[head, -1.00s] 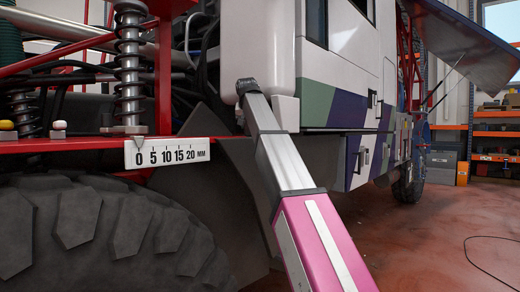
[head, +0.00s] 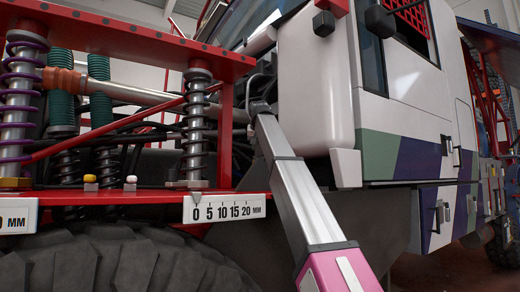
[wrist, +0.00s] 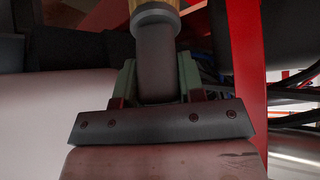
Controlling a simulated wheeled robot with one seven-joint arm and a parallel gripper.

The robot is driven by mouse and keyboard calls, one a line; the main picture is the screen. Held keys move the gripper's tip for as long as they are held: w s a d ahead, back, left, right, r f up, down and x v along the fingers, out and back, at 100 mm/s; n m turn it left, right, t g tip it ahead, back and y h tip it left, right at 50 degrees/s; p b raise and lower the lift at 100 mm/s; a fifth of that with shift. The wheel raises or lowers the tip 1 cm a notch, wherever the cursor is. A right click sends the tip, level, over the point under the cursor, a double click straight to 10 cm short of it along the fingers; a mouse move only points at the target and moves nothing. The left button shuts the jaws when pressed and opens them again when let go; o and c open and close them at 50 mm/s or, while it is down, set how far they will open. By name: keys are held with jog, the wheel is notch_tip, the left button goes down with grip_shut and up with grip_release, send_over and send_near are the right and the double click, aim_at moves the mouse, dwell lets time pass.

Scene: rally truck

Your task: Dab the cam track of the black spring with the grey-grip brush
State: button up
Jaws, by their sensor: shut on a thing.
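The black spring (head: 196,125) stands upright around a silver damper on the red frame, left of the cab in the head view. Its cam track cannot be made out. My gripper (wrist: 158,88) shows in the wrist view, its greenish jaws shut on the dark grey grip of a brush (wrist: 157,65). A grey collar and a wooden part lie beyond the grip at the top edge; no bristles show. In the head view my arm reaches up beside the cab, right of the black spring. My gripper and the brush cannot be made out there.
A purple spring (head: 18,100) stands at the far left, with green-topped springs (head: 100,115) behind. A white millimetre scale (head: 224,208) is fixed below the black spring. Red beams (head: 115,40), black hoses and the white cab (head: 318,90) crowd the space. A tyre (head: 110,262) lies below.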

aim_at(259, 160)
jog(key=shift+f, duration=2.75)
jog(key=shift+f, duration=0.75)
jog(key=shift+r, duration=0.15)
jog(key=shift+r, duration=3.35)
jog(key=shift+s, duration=0.1)
